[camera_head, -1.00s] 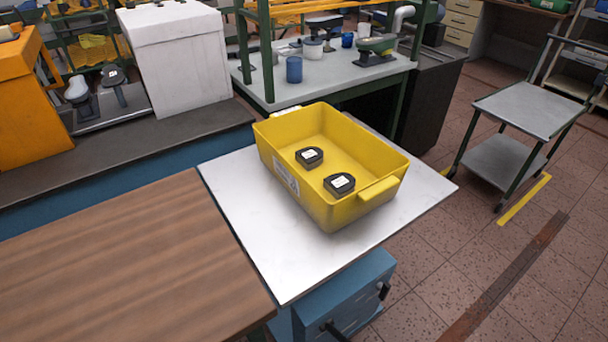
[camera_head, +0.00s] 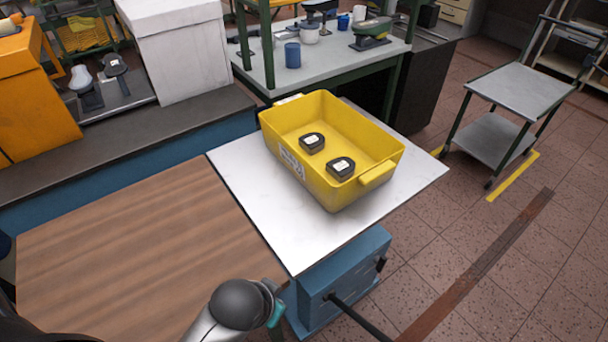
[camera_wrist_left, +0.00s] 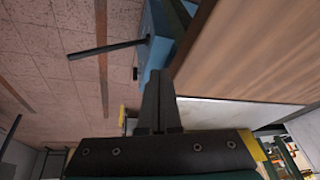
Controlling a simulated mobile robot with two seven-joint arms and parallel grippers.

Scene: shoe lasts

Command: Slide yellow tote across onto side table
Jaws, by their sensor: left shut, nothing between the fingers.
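The yellow tote (camera_head: 345,190) stands upright on the white-topped side table (camera_head: 290,245), whose corner and edges show bare around it. Two dark blocks with white labels, a nearer one (camera_head: 341,168) and a farther one (camera_head: 312,142), lie on the tote's floor. In the left wrist view my left gripper (camera_wrist_left: 158,78) is shut and empty, beside the edge of the wooden tabletop. The tote is not seen in that view. In the head view part of my arm shows at the bottom, with its gripper out of sight. My right gripper is not in view.
A wooden tabletop (camera_head: 130,240) adjoins the white top on the left and is bare. A blue cabinet (camera_head: 340,275) with a black rod handle sits below the white top. A grey two-shelf cart (camera_head: 520,90) stands on the right. The tiled floor between is clear.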

